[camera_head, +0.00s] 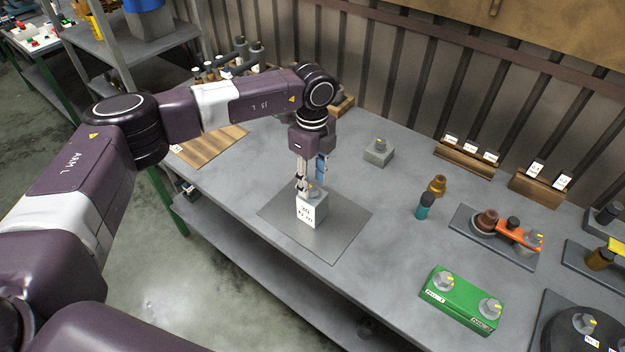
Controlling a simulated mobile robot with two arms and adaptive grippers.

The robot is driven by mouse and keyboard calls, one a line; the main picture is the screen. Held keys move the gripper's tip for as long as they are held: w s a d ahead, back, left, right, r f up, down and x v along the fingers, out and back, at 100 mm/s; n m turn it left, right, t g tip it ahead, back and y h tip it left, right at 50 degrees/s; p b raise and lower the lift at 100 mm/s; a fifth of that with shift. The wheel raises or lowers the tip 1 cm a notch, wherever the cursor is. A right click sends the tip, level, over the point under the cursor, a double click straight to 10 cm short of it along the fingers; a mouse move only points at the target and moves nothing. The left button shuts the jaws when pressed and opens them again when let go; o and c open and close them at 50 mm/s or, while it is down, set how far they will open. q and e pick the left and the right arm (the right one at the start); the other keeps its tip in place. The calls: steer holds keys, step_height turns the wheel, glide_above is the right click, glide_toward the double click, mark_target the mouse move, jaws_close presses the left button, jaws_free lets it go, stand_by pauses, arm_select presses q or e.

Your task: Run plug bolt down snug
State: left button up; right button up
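A small pale block (312,209) with a printed label on its front stands on a grey square plate (345,235) near the table's front edge. A grey bolt head (313,189) with a yellow mark shows on its top. My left gripper (311,182) points straight down right over this block, its tips at or just above the bolt head. One finger side looks pale, and a blue part shows on the other side. The gap between the fingertips is too small to judge, and contact with the bolt is unclear. My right gripper is out of view.
A grey block with a bolt (380,152) stands behind. At right are a green block (462,300) with two bolts, a teal-and-black cylinder (424,206), a brass piece (437,185) and an orange bar (515,234) on a plate. Bare table lies between.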

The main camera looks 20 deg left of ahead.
arm_select(q)
steer(key=shift+f, duration=0.85)
jaws_close()
